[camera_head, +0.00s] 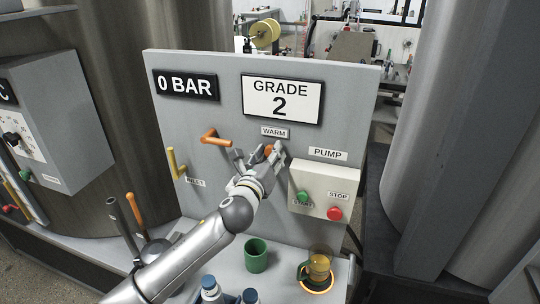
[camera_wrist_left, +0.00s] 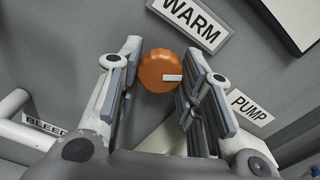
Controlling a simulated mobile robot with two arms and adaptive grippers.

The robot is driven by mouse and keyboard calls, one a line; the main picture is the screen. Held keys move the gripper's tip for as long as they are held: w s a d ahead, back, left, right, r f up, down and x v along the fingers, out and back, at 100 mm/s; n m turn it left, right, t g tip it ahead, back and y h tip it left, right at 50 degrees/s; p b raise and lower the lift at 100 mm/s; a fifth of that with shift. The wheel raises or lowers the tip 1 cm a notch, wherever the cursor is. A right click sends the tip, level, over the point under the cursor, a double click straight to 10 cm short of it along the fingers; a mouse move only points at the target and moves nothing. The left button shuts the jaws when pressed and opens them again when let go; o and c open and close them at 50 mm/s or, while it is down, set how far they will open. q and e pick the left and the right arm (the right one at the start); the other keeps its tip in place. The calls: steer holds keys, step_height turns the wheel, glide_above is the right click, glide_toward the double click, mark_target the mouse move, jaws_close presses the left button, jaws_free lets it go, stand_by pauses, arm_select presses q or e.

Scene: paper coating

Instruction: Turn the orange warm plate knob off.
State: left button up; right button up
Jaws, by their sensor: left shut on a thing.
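The orange warm plate knob (camera_wrist_left: 158,72) is on the grey panel under the WARM label (camera_head: 274,132). It is round with a ridged rim and a white mark that points to the right in the wrist view. My left gripper (camera_head: 262,152) reaches up to it from below and covers part of it in the head view. In the wrist view the left fingers (camera_wrist_left: 162,70) are shut on the knob, one on each side. The amber cup (camera_head: 319,266) stands on a round plate with a glowing orange rim (camera_head: 318,291). My right gripper is not in view.
The PUMP box with its green start button (camera_head: 302,198) and red stop button (camera_head: 334,214) is just right of my left gripper. An orange lever handle (camera_head: 214,137) and a yellow handle (camera_head: 176,164) are to the left. A green cup (camera_head: 257,256) stands below.

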arm_select(q)
steer(key=n, duration=1.1)
steer(key=shift+n, duration=0.3)
stand_by(0.4)
steer(key=o, duration=1)
steer(key=shift+o, duration=0.2)
steer(key=v, duration=1.2)
